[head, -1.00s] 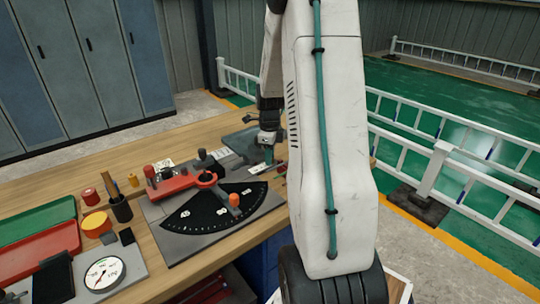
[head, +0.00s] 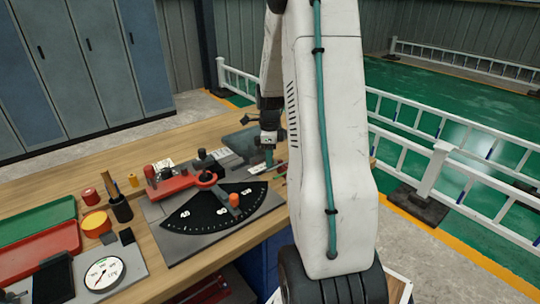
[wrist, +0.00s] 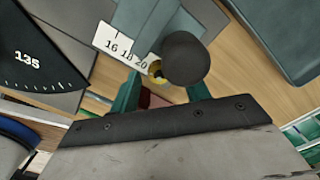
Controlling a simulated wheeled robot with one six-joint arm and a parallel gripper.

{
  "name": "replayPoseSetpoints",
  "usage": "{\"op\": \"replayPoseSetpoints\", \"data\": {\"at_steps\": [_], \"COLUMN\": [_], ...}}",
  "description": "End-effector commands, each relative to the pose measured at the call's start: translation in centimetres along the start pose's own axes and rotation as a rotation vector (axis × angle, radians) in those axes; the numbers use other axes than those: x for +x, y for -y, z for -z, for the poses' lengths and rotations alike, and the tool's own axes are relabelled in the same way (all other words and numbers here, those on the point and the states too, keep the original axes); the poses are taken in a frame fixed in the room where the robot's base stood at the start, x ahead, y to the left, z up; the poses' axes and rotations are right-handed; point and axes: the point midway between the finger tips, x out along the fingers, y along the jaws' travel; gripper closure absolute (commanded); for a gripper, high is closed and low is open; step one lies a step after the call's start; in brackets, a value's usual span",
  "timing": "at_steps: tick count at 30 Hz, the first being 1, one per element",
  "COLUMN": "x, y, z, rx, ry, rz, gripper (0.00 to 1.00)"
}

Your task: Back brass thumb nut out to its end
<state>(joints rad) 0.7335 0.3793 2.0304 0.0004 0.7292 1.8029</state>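The brass thumb nut (wrist: 156,72) shows in the wrist view as a small yellow piece beside the white scale plate (wrist: 122,46) marked 16, 18, 20. A dark round knob (wrist: 185,58) hides part of it. My gripper (wrist: 163,92) has two teal fingers spread apart, with the nut's visible part in the gap between them, closer to the left finger. I cannot tell whether either finger touches it. In the head view my gripper (head: 268,158) is low over the back right of the bench fixture, and the nut cannot be made out there.
A black dial sector (head: 205,212) with a red arm (head: 180,187) and an orange knob (head: 234,200) lies left of my gripper. A grey-green block (head: 240,140) stands close behind. Trays, a pen cup (head: 120,208) and a gauge (head: 103,273) occupy the bench's left.

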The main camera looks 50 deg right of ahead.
Motion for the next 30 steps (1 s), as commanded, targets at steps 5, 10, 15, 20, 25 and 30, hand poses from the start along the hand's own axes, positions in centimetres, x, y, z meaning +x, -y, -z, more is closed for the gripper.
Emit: {"op": "replayPoseSetpoints", "data": {"at_steps": [5,10,15,20,25,30], "x": [0.1,-0.5,-3.1,-5.8,-7.5,-7.8], "y": [-0.1,0.0,0.1,0.0,0.0,0.0], "z": [0.0,0.0,0.0,0.0,0.0,0.0], "rx": [0.0,0.0,0.0,0.0,0.0,0.0], "ry": [-0.001,0.0,0.001,0.0,0.0,0.0], "rz": [-0.002,0.0,0.004,0.003,0.0,-0.001], "gripper": [0.54,0.54,0.54,0.54,0.54,0.54]}}
